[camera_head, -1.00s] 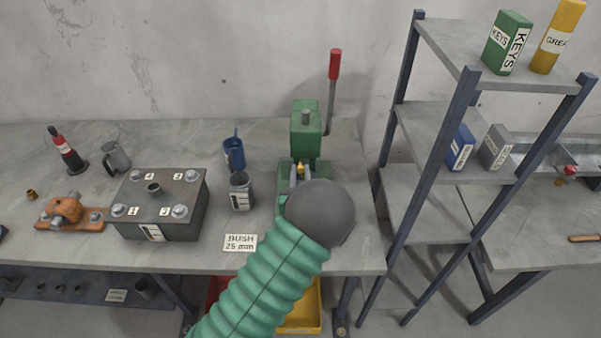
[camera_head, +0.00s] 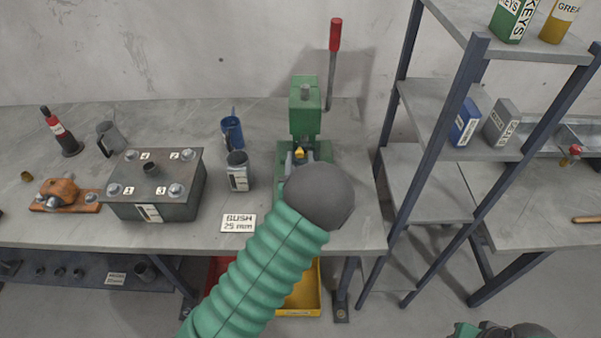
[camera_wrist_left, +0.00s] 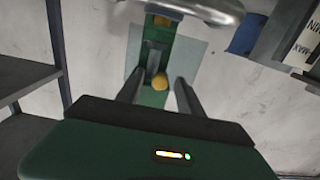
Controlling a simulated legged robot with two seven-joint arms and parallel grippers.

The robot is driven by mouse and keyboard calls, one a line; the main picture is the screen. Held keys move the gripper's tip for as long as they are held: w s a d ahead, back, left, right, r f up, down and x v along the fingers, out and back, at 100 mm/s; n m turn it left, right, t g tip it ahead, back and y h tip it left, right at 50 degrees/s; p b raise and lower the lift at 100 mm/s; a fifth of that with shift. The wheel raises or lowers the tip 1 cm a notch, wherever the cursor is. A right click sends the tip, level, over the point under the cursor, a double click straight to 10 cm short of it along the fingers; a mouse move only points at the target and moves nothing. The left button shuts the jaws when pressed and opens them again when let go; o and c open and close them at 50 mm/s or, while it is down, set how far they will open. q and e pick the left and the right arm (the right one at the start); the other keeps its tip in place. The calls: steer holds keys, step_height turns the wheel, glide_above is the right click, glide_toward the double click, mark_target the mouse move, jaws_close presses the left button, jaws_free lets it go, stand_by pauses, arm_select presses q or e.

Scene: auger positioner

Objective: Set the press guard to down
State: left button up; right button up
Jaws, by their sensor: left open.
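The green press (camera_head: 305,105) stands on the bench, with a red-handled lever (camera_head: 335,38) pointing up at its right. A yellow knob (camera_head: 300,153) shows at the press front, and again in the left wrist view (camera_wrist_left: 160,83). A pale see-through panel (camera_wrist_left: 188,60), which looks like the guard, surrounds it in the wrist view. Whether the guard is up or down I cannot tell. My left gripper (camera_wrist_left: 158,80) is open, its fingers on either side of the knob; contact is unclear. In the head view my dark wrist hides most of that gripper and the lower press.
A bolted steel block (camera_head: 155,185), a grey mug (camera_head: 237,172) and a blue mug (camera_head: 232,132) stand left of the press. A BUSH label (camera_head: 238,223) lies at the front. A shelf rack (camera_head: 468,120) rises close on the right.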

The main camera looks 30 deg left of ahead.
arm_select(q)
steer(key=p+v, duration=0.2)
steer(key=v, duration=1.4)
steer(key=shift+d, duration=0.15)
steer(key=shift+f, duration=0.15)
steer(key=d+f+m+g+h, duration=0.1)
steer(key=d+f+g+h, duration=0.5)
steer(key=g+h, duration=0.15)
steer(key=s+r+m+g, duration=0.2)
steer(key=s, duration=0.3)
steer(key=s+r+m+g+h, duration=0.1)
steer(key=s+r+m+g, duration=0.1)
steer(key=s, duration=0.4)
steer(key=shift+a+m+g, duration=0.5)
steer(key=shift+g, duration=0.25)
